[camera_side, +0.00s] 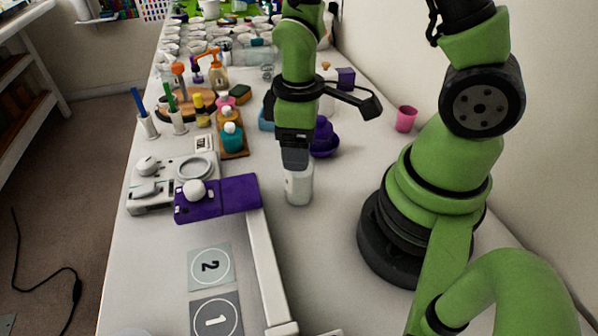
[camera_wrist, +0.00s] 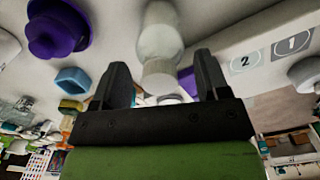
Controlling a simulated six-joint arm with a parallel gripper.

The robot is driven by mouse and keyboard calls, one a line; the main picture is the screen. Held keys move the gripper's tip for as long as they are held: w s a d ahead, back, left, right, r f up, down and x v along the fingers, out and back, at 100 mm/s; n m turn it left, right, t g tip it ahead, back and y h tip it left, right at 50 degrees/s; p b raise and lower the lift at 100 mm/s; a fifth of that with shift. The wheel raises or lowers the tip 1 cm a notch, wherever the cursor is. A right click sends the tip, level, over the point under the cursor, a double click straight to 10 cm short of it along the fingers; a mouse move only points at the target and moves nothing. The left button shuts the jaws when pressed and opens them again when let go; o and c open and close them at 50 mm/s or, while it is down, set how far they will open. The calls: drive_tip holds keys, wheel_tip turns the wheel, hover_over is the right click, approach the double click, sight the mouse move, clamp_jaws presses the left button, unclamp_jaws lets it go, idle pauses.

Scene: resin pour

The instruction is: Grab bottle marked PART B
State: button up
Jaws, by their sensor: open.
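A whitish bottle (camera_side: 299,188) stands upright on the table in the side view, directly below my gripper (camera_side: 295,160). No PART B marking can be read on it. In the wrist view the pale bottle (camera_wrist: 160,35) lies in line with the gap between the two dark fingers of my gripper (camera_wrist: 161,62), with its cap end toward the palm. The fingers are apart, with space showing on both sides of the bottle. In the side view the fingers overlap the bottle's top, so I cannot tell how far down they reach.
A purple platform (camera_side: 240,192) on a white arm is left of the bottle, with a white device (camera_side: 150,200) beyond. Marked squares 2 (camera_side: 210,268) and 1 (camera_side: 216,318) lie front left. Bottles and cups crowd the back.

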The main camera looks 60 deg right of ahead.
drive_tip(key=shift+f, duration=0.1)
clamp_jaws()
idle(0.3)
